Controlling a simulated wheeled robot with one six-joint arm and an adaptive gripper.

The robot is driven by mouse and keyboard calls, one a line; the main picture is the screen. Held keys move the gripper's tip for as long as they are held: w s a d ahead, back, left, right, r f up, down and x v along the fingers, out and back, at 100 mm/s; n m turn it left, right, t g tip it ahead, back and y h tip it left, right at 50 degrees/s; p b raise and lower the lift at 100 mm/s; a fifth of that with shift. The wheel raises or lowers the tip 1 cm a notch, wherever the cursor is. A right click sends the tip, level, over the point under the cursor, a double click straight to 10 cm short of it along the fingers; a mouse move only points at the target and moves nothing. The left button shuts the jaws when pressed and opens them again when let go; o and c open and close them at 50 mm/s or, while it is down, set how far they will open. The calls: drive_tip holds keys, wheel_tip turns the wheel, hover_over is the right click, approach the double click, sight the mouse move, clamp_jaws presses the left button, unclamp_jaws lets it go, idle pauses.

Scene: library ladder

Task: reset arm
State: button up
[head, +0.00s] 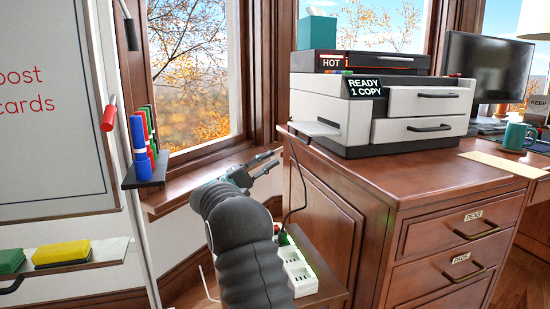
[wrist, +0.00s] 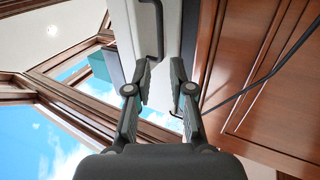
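My gripper (head: 266,162) is at the end of my dark arm, in front of the window and just left of the wooden desk's corner. Its two fingers are apart with nothing between them. In the wrist view the open gripper (wrist: 160,80) points toward the white printer (wrist: 178,25) and its black handle. The wrist picture is turned sideways. No object is held.
The desk (head: 350,180) bears the printer (head: 420,112), monitor (head: 503,65) and teal mug (head: 516,137). A black cable (head: 303,190) hangs to a white power strip (head: 298,271) beside my arm. A whiteboard (head: 55,130) with a marker holder (head: 145,172) stands left.

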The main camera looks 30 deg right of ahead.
idle(0.5)
drive_tip(key=s+a+n+t+y+p, duration=0.35)
drive_tip(key=s+y, duration=0.65)
drive_tip(key=s, duration=0.8)
drive_tip(key=s+a+f+t+y+p, duration=0.2)
drive_tip(key=s+a+y, duration=0.4)
drive_tip(key=s+a, duration=0.4)
drive_tip(key=s+a+f+t+y+p, duration=0.3)
drive_tip(key=s+a+f+t+y, duration=0.2)
drive_tip(key=s+a, duration=0.4)
drive_tip(key=a+y, duration=0.1)
drive_tip(key=a, duration=0.4)
drive_tip(key=shift+s+a+m+t+y+p, duration=0.25)
drive_tip(key=shift+s+m+t+y+p, duration=0.1)
drive_tip(key=shift+y, duration=0.05)
